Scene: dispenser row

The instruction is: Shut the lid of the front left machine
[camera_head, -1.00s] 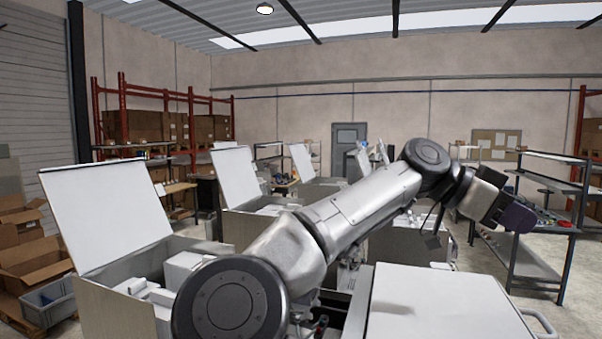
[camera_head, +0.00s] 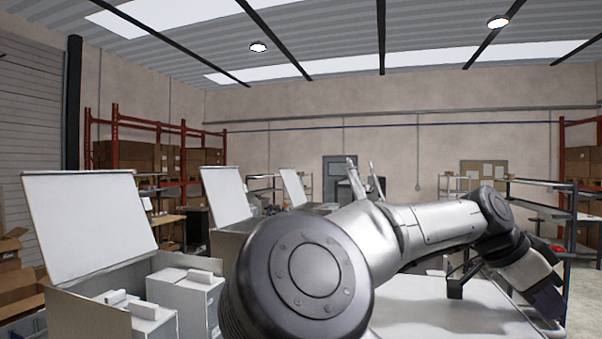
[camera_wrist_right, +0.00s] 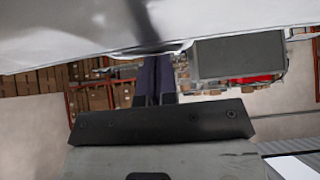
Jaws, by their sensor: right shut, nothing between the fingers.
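The front left machine (camera_head: 85,315) stands at the left of the head view. Its white lid (camera_head: 90,225) is raised and leans back, leaving light grey blocks inside exposed. My right arm crosses the middle of the head view, and my right gripper (camera_head: 547,303) hangs at the far right with its dark fingers pointing down. It is well away from that lid. In the right wrist view the dark fingers (camera_wrist_right: 153,80) are together with nothing between them. My left gripper is not in view.
A machine with a flat, lowered white lid (camera_head: 430,318) stands at the front right, partly behind my arm. More machines with raised lids (camera_head: 226,195) stand farther back. A metal rack (camera_head: 540,212) is at the right, and cardboard boxes (camera_head: 10,250) are at the far left.

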